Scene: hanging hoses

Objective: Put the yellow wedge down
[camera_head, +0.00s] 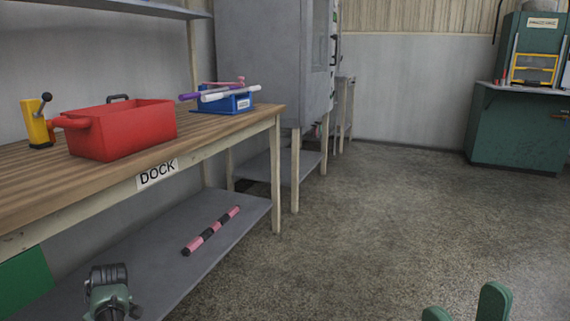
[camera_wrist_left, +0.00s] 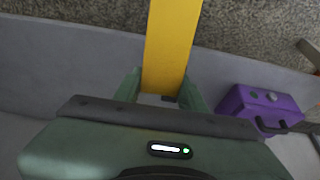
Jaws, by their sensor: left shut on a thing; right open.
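The yellow wedge (camera_wrist_left: 172,45) is a long flat yellow piece in the left wrist view, running up out of the top of the picture. My left gripper (camera_wrist_left: 162,84) is shut on its near end, with a green finger on each side. The wedge appears over a grey surface and speckled floor; I cannot tell whether it touches either. The head view does not show the wedge. My right gripper (camera_head: 466,302) is open and empty at the bottom right of the head view, above the floor.
A bench (camera_head: 225,131) labelled DOCK carries a red bin (camera_head: 125,132), a yellow block with a black knob (camera_head: 38,124) and a blue holder with rods (camera_head: 222,104). A pink-black rod (camera_head: 212,232) lies on the lower shelf (camera_head: 160,258). A purple case (camera_wrist_left: 258,104) is beside the wedge.

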